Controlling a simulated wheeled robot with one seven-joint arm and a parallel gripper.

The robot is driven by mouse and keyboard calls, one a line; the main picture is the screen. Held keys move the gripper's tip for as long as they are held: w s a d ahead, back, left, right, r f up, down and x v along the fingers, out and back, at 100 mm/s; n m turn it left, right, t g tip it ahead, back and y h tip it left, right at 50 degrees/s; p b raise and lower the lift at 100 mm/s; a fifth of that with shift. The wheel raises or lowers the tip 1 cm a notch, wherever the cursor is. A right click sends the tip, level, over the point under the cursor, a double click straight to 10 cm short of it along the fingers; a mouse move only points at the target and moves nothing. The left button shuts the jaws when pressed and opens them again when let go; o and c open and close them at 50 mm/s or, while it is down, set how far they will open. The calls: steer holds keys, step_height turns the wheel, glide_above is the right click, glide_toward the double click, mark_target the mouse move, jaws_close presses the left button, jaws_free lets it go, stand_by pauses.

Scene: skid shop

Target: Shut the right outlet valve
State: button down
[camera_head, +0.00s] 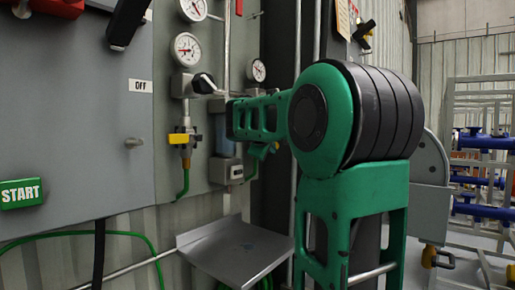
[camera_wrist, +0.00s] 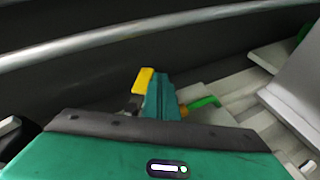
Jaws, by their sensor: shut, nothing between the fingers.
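In the wrist view, my gripper (camera_wrist: 161,96) is shut and empty, a narrow teal shape beyond the dark edge of its green body. A yellow valve handle (camera_wrist: 143,79) shows just left of the fingers, very close to them. I cannot tell whether they touch. The valve's body is mostly hidden behind the fingers, with a brass fitting (camera_wrist: 183,112) and green hose (camera_wrist: 207,102) to the right. In the head view, my green arm covers much of the right outlet's area. Another outlet valve with a yellow handle (camera_head: 179,138) stands clear to the left.
Pressure gauges (camera_head: 187,48) and a black regulator knob (camera_head: 203,83) are on the panel. A grey shelf (camera_head: 228,250) juts out below. A grey cabinet with a green START button (camera_head: 21,193) is at left. A rack with blue pipes (camera_head: 485,140) stands at right.

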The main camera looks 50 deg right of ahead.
steer(key=shift+f, duration=0.1)
stand_by(0.7)
steer(key=s+a+f, duration=0.1)
steer(key=s+a, duration=0.1)
steer(key=a, duration=0.3)
steer(key=s+a+f, duration=0.1)
steer(key=s+a, duration=0.1)
steer(key=a, duration=0.4)
steer(key=shift+s+a+f, duration=0.15)
steer(key=shift+s+f, duration=0.1)
steer(key=shift+f, duration=0.1)
